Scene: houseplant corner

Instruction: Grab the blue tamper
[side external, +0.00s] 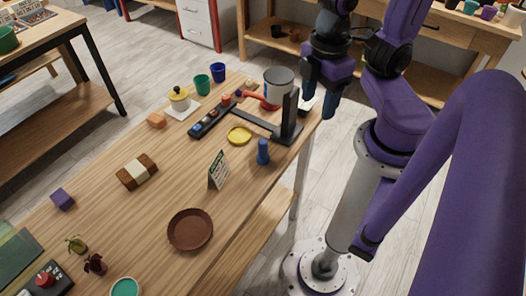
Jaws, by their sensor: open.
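The blue tamper (263,152) stands upright on the wooden table (120,215), close to the table's right edge. It is a small blue cylinder, narrower in the middle. My gripper (317,102) hangs above and to the right of it in the picture, pointing down beside the black stand. The gripper is clear of the tamper.
A black stand (290,115) rises just behind the tamper, by a grey canister (280,78). A yellow disc (238,136), a small sign (218,170) and a brown saucer (190,229) lie nearby. Bare tabletop separates the sign and tamper.

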